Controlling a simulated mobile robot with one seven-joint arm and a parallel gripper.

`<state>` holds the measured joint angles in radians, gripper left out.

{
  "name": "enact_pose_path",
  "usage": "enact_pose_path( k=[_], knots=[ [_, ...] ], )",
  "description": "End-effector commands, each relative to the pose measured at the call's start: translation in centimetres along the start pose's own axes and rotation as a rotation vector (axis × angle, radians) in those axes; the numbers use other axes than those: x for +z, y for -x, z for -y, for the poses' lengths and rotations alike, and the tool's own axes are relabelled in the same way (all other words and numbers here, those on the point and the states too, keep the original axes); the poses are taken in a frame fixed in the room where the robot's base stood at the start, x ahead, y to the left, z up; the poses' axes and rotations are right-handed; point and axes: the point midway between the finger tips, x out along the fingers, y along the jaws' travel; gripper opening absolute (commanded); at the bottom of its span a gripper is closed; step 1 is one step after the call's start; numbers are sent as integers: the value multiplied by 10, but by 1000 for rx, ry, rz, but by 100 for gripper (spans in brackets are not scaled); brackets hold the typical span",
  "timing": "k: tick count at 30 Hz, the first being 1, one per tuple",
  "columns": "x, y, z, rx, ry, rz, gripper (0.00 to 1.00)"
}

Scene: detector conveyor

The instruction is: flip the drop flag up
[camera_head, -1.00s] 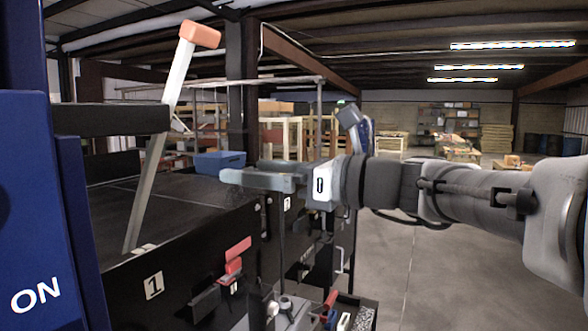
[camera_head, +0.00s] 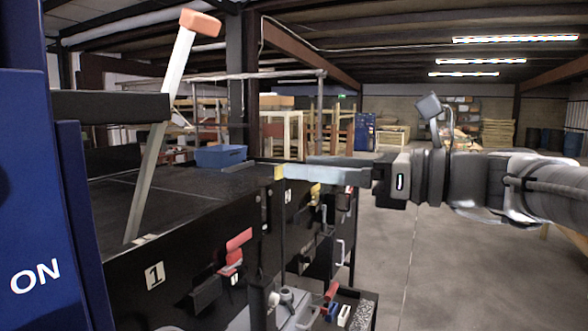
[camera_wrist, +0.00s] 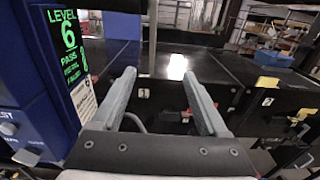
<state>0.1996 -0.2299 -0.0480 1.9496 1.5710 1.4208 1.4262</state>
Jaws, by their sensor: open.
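A red flag-like piece (camera_head: 237,245) sits on the dark side panel of the conveyor, right of the label "1". A small red piece (camera_wrist: 143,93) also shows between my fingers in the wrist view, farther off. A yellow piece (camera_wrist: 267,83) is on the panel at the right, above the label "2". No lettering shows which one is the drop flag. My gripper (camera_head: 281,172) is level, pointing left, with its fingers apart in the wrist view (camera_wrist: 160,78). Nothing is between the fingertips. In the head view it is above and right of the red piece, apart from it.
A tilted lever (camera_head: 165,125) with an orange end rises from the black conveyor top (camera_head: 185,195). A blue cabinet (camera_head: 30,190) stands at the left. A blue bin (camera_head: 220,157) lies at the back. Open floor (camera_head: 440,270) is at the right.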

Motion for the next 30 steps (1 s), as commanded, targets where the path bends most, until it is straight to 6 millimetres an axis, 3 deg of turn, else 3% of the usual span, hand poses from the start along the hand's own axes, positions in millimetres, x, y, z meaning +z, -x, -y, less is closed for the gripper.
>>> enact_pose_path(
  k=[1, 6, 12, 18, 25, 30],
  knots=[
    [-4, -12, 2, 6, -9, -15, 66],
    [-29, -83, 6, 12, -32, -108, 35],
    [-65, -171, -9, 11, -23, -222, 0],
    [-85, -216, -28, 6, -1, -277, 0],
    [-93, -236, -31, 4, 4, -287, 0],
    [-101, -264, -31, 6, 3, -287, 0]
  ],
)
